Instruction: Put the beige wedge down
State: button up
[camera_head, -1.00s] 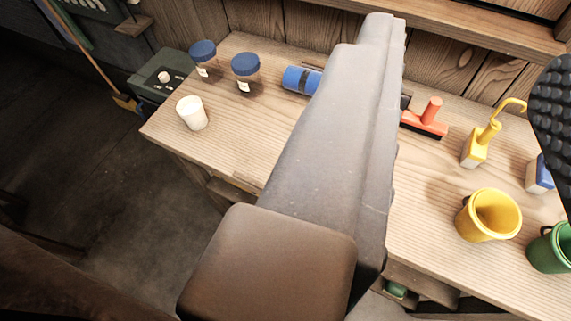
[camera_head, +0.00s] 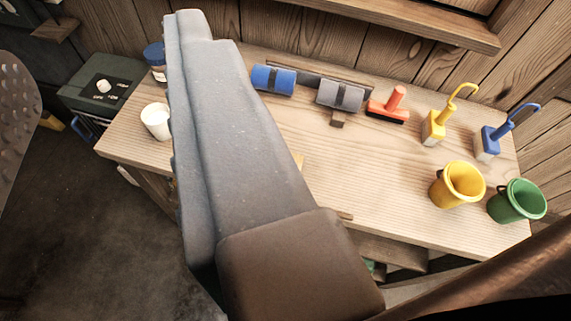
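No wedge shows clearly.

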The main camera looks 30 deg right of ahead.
jog(key=o, duration=0.4)
jog(key=shift+s, duration=0.1)
jog(key=shift+c, duration=0.2)
jog(key=shift+o, duration=0.6)
jog(key=w+d+f+m+g+h, duration=0.1)
jog(key=w+f, duration=0.3)
jog(key=f, duration=0.3)
jog(key=shift+d+f+g+b, duration=0.15)
jog(key=shift+f+g+b, duration=0.15)
jog(key=shift+b, duration=0.1)
jog(key=w+d+f+m+g+h+b, duration=0.1)
jog(key=w+d+f, duration=0.4)
jog(key=f, duration=0.7)
jog(key=w+d+f+m+g+h+b, duration=0.1)
jog(key=w+d+f+m+g, duration=0.2)
jog(key=f, duration=1)
jog(key=w+d+f+m+g+h+b, duration=0.1)
jog(key=w+d+f+g+h, duration=0.1)
jog(key=w+d+f, duration=0.5)
jog(key=shift+d+f+m+b, duration=0.15)
jog(key=shift+f+m, duration=0.05)
jog(key=shift+f, duration=1.4)
jog(key=shift+d+f+m+b, duration=0.1)
jog(key=shift+f+m+b, duration=0.1)
jog(key=shift+f, duration=1.35)
jog(key=shift+s+f+x, duration=0.1)
jog(key=shift+f+x, duration=0.05)
jog(key=shift+x, duration=1.4)
jog(key=shift+s+f+x, duration=0.15)
jog(key=shift+x, duration=1.4)
